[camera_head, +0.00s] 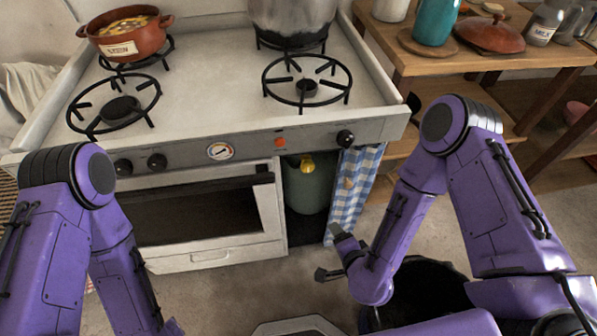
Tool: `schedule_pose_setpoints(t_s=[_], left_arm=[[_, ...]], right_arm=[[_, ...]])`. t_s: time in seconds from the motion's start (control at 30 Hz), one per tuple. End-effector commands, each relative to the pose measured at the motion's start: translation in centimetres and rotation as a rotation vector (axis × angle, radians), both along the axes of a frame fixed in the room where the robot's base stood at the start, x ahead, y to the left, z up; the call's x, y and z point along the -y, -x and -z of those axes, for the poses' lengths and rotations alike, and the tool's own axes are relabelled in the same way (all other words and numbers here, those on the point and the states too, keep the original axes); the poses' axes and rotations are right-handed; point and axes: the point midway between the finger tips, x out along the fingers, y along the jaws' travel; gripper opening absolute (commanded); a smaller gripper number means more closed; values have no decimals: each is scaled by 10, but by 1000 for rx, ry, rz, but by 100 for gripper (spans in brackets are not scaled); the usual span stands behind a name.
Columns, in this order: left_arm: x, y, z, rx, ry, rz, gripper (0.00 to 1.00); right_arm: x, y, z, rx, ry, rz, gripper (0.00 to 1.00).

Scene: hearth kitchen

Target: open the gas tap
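A green gas cylinder (307,189) stands in the open compartment under the right side of the stove. A yellow tap (307,163) sits on its top, just below the control panel. A blue checked curtain (354,188) hangs to its right and covers the compartment's right part. My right gripper (329,253) is low, in front of the curtain and below the tap, apart from both. Its two fingers are spread with nothing between them. My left arm reaches down at the left, and its gripper is beyond the bottom edge.
The stove panel (246,150) with knobs and a gauge juts out above the cylinder. The oven door handle (195,183) is left of it. A wooden table (470,58) stands right. A dark round bin (428,284) is behind my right forearm. Floor before the compartment is clear.

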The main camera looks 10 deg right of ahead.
Motion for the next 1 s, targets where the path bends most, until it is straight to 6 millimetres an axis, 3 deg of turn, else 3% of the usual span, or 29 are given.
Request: schedule_pose_setpoints(t_s=[0.03,0.1,0.2,0.3,0.47,0.8,1.0], left_arm=[[0,0,48,0,0,0,43],[0,0,72,0,0,0,43],[0,0,95,0,0,0,43],[0,0,104,1,-1,0,43],[0,0,101,1,-1,0,43],[0,-1,103,1,-1,0,43],[0,0,105,1,-1,0,43]], right_arm=[[-20,-34,21,134,-185,99,69],[-39,-73,3,299,-451,219,69],[-49,-109,-25,469,-766,341,69],[-50,-127,-46,563,-959,403,69],[-49,-146,-60,600,-1035,426,69],[-48,-217,-59,596,-1027,424,69],[-48,-236,-59,593,-1026,424,69]])
